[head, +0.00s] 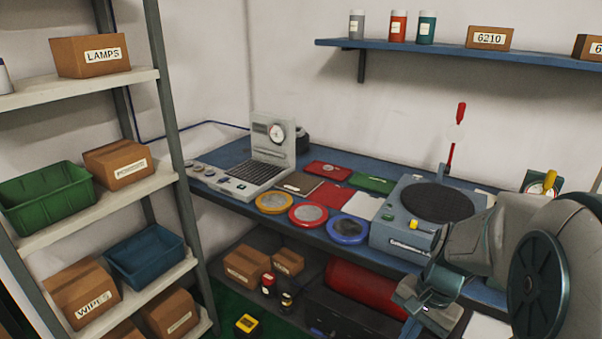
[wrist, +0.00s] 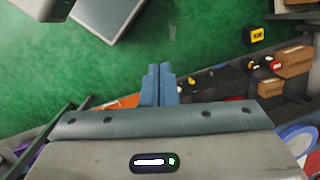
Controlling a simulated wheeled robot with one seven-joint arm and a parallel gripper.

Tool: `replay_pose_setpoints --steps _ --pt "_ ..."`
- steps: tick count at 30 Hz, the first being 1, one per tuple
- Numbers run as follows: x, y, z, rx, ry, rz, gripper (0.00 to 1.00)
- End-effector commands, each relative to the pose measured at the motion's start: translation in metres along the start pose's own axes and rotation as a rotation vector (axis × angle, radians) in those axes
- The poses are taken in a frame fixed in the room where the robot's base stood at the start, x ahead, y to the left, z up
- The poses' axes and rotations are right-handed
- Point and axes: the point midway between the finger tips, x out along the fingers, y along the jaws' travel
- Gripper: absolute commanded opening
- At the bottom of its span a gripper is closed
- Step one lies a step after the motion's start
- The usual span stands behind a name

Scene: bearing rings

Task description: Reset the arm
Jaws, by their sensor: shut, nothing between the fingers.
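My arm reaches in from the right in the head view, with my gripper (head: 412,312) low in front of the bench's front edge. In the wrist view my gripper's two blue-grey fingers (wrist: 159,84) are pressed together, with nothing between them. They point down over the green floor (wrist: 90,75). The fingertips touch nothing that I can see.
The blue bench (head: 222,153) carries a grey instrument (head: 262,160), yellow, red and blue rings, and a machine with a dark round plate (head: 437,202). Below is a lower shelf with boxes. A shelving rack (head: 170,90) stands left. A wall shelf (head: 400,46) hangs above.

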Motion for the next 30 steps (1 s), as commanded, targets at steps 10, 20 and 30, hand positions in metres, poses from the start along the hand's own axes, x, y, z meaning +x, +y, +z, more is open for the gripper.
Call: replay_pose_setpoints --steps 10,20,30 --pt "-0.083 -0.014 0.079 -0.58 0.269 0.066 0.0" --pt "-0.102 -0.013 0.103 -0.797 0.369 0.087 0.0" --pt "-0.102 -0.013 0.103 -0.797 0.369 0.087 0.0"
